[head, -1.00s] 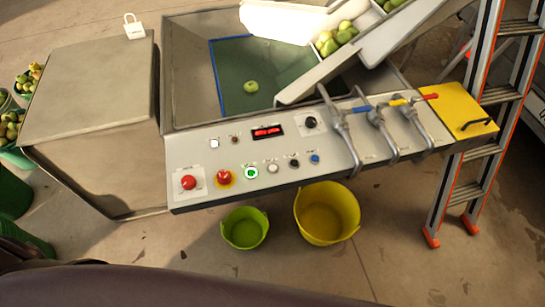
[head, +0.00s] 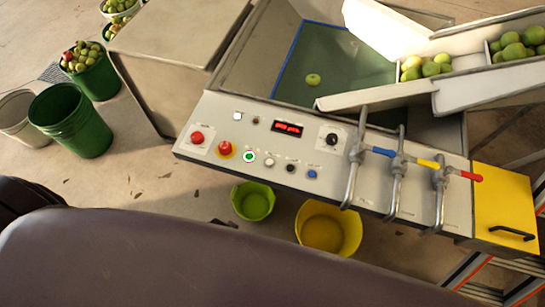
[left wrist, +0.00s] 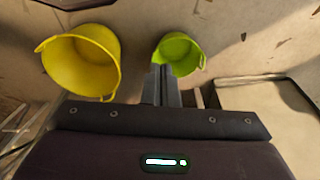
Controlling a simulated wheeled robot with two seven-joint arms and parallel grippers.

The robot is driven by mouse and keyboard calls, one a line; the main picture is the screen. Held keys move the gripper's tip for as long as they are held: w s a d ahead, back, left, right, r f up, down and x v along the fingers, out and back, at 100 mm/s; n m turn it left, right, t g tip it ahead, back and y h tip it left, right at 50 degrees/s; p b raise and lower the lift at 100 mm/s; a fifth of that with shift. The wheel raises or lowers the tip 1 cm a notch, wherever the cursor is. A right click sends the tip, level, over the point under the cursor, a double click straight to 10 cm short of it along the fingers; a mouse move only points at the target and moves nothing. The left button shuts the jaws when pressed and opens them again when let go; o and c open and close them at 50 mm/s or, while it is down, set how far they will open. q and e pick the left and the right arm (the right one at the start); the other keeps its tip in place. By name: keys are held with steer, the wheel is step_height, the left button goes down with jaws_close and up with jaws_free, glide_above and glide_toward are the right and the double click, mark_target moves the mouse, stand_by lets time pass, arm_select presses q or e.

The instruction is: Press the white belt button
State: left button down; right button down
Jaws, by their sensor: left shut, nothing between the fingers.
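The grey control panel (head: 375,195) slopes across the head view. A round white button (head: 269,162) sits in its lower row, between a green-lit button (head: 248,156) and a black one (head: 291,167). A small square white piece (head: 238,116) sits in the upper row; the labels are too small to read. My left gripper (left wrist: 161,84) shows only in the left wrist view, shut and empty, pointing towards the floor and buckets. The panel is not in that view, and nothing touches the white button. My right gripper is in neither view.
Red stop knobs (head: 197,137) and a blue button (head: 312,173) share the panel. Metal levers (head: 397,180) stand on its right side. A green bucket (head: 253,201) and a yellow bucket (head: 327,228) stand below its front edge.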

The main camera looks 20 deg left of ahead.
arm_select(q)
steer(key=w+d+r+m+t+p, duration=0.1)
steer(key=w+r+p, duration=0.25)
steer(key=r, duration=0.85)
steer(key=w+d+r+m+t+p, duration=0.15)
steer(key=w+r, duration=0.35)
steer(key=r, duration=0.7)
steer(key=w+d+r+t+p, duration=0.1)
steer(key=w+r+p, duration=0.3)
steer(key=r, duration=0.8)
steer(key=w+d+r+m+t+h, duration=0.2)
steer(key=w+d+r+m, duration=0.1)
steer(key=w+r+m, duration=0.15)
steer(key=w+f+m+g+h, duration=0.2)
steer(key=f+m+h, duration=0.3)
steer(key=m, duration=0.6)
step_height(320, 180, down, 3)
steer(key=shift+w+a+r+p, duration=0.2)
steer(key=shift+w+a+p, duration=0.15)
steer(key=shift+w, duration=0.5)
